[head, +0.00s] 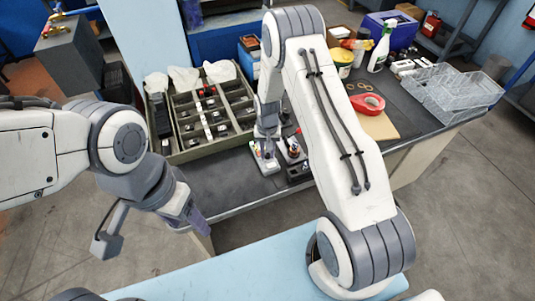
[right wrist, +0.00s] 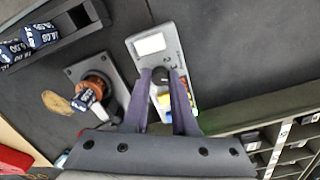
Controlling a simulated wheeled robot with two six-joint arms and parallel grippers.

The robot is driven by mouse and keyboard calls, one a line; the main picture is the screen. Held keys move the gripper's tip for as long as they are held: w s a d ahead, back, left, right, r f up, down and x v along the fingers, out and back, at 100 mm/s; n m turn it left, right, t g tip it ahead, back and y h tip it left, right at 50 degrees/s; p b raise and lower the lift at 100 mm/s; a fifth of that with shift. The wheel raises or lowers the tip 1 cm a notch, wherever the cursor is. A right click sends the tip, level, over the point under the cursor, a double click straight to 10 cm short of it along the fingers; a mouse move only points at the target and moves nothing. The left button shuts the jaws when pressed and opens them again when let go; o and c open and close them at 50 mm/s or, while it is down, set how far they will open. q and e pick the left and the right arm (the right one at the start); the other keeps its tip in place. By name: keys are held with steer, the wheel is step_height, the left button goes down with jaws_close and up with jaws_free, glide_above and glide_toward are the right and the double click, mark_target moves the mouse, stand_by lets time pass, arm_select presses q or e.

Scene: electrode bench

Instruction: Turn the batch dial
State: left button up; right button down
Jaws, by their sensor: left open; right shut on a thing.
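The batch dial (right wrist: 160,75) is a small dark round knob on a grey box (right wrist: 153,44) with a white display and coloured patches. My right gripper (right wrist: 164,78) has its two purple fingers closed around the knob, which is partly hidden between the fingertips. In the head view the box (head: 264,158) lies at the front of the dark bench, under my right gripper (head: 266,136). My left gripper (head: 196,220) is open and empty, off the bench's front edge at the left.
Beside the box stands a small plate with a copper-coloured part and a labelled piece (right wrist: 94,90). A dark holder (right wrist: 58,38) with labelled cylinders is near it. A compartmented tray (head: 188,155) is left of the box. Red tape (head: 368,103) and a clear bin (head: 450,92) are at the right.

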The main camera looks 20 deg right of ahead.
mark_target(268, 154)
steer(key=shift+w+m, duration=0.1)
steer(key=shift+m, duration=0.7)
steer(key=shift+r, duration=0.1)
steer(key=c, duration=1)
jaws_free()
step_height(268, 154, up, 10)
steer(key=shift+r+b, duration=0.2)
steer(key=shift+b, duration=0.95)
